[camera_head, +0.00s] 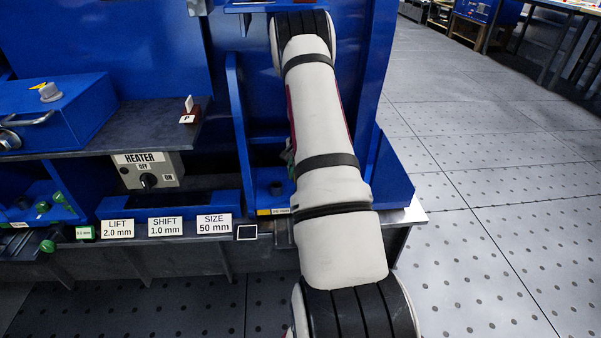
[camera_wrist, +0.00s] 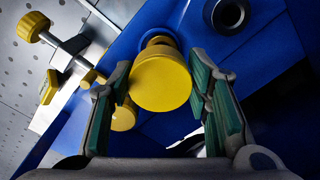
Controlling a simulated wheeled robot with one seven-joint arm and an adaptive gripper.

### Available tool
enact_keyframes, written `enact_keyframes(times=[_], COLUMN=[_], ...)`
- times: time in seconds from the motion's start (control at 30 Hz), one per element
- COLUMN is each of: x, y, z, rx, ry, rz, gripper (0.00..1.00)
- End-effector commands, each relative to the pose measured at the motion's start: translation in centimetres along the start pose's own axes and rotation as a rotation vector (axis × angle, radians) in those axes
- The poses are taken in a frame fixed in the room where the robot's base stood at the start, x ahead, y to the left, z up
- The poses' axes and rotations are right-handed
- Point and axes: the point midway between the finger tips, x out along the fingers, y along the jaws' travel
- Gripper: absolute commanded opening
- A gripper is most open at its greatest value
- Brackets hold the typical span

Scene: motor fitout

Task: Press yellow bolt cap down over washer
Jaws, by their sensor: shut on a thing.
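In the wrist view, a round yellow bolt cap (camera_wrist: 160,82) sits between the green-padded fingers of my gripper (camera_wrist: 161,74), which is shut on it. A small brownish, ring-like part (camera_wrist: 158,40) shows just beyond the cap's far edge, against the blue surface. I cannot tell whether it is the washer, or whether the cap touches it. A second, smaller yellow round part (camera_wrist: 123,117) shows beside the left finger, partly hidden. In the head view my arm hides the gripper and the cap.
In the wrist view, a clamp with yellow knobs (camera_wrist: 35,27) is at upper left, and a black ring (camera_wrist: 227,14) is at upper right. In the head view, a heater box (camera_head: 148,170) and label cards (camera_head: 166,226) stand left of my arm. Open floor (camera_head: 500,190) lies right.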

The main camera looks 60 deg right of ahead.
Motion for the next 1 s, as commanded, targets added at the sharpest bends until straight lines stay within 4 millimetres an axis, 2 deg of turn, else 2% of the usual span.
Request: enact_keyframes(times=[0.1, 0.3, 1.0], x=[1.3, 2.4, 2.5], y=[0.0, 0.0, 0.0], z=[0.0, 0.0, 0.0], rx=[0.0, 0.0, 0.0], ry=[-0.001, 0.0, 0.0], rz=[0.001, 0.001, 0.001], gripper=[0.26, 0.26, 0.26])
